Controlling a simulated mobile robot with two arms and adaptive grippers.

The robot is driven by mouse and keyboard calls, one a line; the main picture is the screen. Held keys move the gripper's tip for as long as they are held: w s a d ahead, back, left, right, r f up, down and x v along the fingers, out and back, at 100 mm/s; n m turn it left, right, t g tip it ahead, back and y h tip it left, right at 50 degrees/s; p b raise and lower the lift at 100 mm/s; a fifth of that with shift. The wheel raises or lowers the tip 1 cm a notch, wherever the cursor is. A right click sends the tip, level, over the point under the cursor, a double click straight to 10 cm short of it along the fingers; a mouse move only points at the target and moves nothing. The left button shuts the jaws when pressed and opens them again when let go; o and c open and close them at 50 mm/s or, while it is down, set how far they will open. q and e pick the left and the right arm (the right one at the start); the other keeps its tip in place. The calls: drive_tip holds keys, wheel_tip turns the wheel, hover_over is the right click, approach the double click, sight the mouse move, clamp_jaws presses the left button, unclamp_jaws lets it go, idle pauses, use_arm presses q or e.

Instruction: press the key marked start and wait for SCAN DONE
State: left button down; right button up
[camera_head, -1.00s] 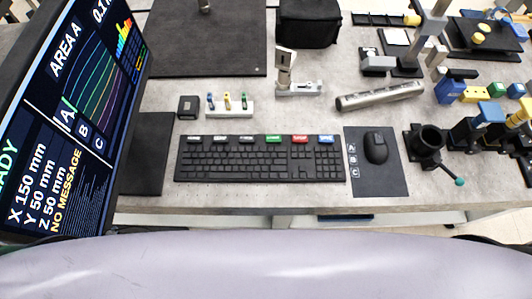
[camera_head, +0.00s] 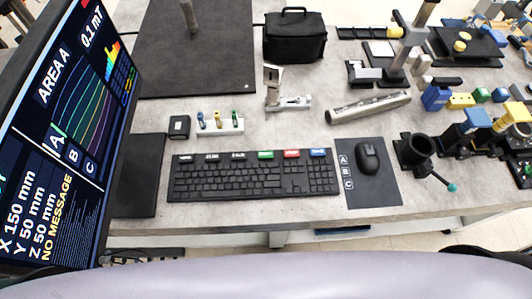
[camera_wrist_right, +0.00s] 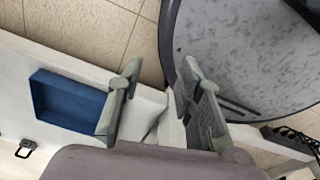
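The black keyboard (camera_head: 250,179) lies on the grey bench. Coloured labels stand along its back edge: several black ones, a green one (camera_head: 266,155), a red one (camera_head: 291,153) and a blue one (camera_head: 317,152). Their print is too small to read. The monitor (camera_head: 75,130) at the left shows AREA A, 0.1 mT, X 150 mm, Y 50 mm, Z 50 mm and NO MESSAGE. My right gripper (camera_wrist_right: 158,115) is open and empty in the right wrist view, above the floor and a white surface, away from the keyboard. My left gripper is not in view.
A mouse (camera_head: 368,158) lies on a dark pad (camera_head: 373,188) right of the keyboard. Behind stand a small holder (camera_head: 220,127), a metal bar (camera_head: 368,107) and a black bag (camera_head: 294,37). A blue tray (camera_wrist_right: 68,98) shows in the right wrist view.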

drive_tip(key=shift+a, duration=0.15)
drive_tip(key=c, duration=0.6)
clamp_jaws()
drive_tip(key=shift+d, duration=0.2)
idle(0.4)
